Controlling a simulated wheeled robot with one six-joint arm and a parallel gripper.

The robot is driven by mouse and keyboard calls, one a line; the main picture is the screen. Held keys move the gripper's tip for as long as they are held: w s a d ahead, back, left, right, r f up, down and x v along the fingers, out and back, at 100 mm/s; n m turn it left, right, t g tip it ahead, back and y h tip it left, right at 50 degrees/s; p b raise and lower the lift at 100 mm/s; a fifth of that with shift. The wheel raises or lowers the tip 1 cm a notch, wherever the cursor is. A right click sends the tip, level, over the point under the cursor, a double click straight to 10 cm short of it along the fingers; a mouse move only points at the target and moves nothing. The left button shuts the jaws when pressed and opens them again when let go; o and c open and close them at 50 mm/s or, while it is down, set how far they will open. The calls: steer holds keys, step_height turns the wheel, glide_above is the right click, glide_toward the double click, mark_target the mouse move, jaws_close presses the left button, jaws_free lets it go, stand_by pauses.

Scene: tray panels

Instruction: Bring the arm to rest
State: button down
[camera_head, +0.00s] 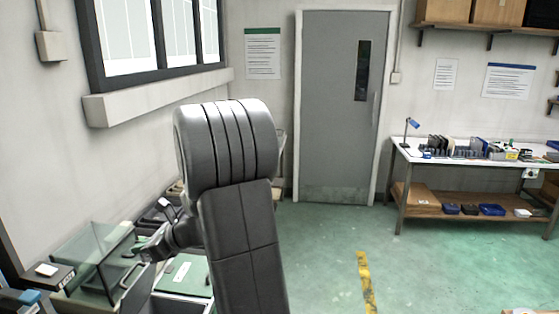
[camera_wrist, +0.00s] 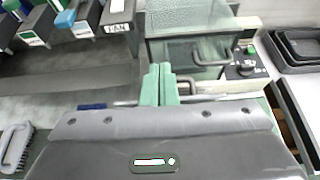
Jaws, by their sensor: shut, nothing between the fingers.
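My gripper (camera_wrist: 160,72) shows in the wrist view as two green fingers pressed together with nothing between them. They point at a clear-walled box (camera_wrist: 215,50) with a dark handle; whether they touch it I cannot tell. In the head view my arm stands tall in the middle of the picture, bent at the top. Its wrist end hangs at the lower left, near the clear-lidded box (camera_head: 92,252) on the bench. The fingertips are not clear in that view.
In the wrist view, dark trays (camera_wrist: 298,46) stand at the right, bins (camera_wrist: 75,22) at the upper left and a brush (camera_wrist: 16,148) at the lower left. In the head view, a workbench (camera_head: 405,155) stands far right, and green floor (camera_head: 320,240) lies open before a grey door (camera_head: 335,110).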

mark_target(134, 270)
steer(key=a+f+b, duration=0.1)
steer(key=f, duration=0.2)
steer(key=a+f+b, duration=0.4)
steer(key=f, duration=0.1)
steer(key=shift+w+a+f, duration=0.15)
steer(key=shift+w+f, duration=0.1)
steer(key=shift+f, duration=0.05)
steer(key=shift+d+r, duration=0.1)
steer(key=shift+d, duration=0.2)
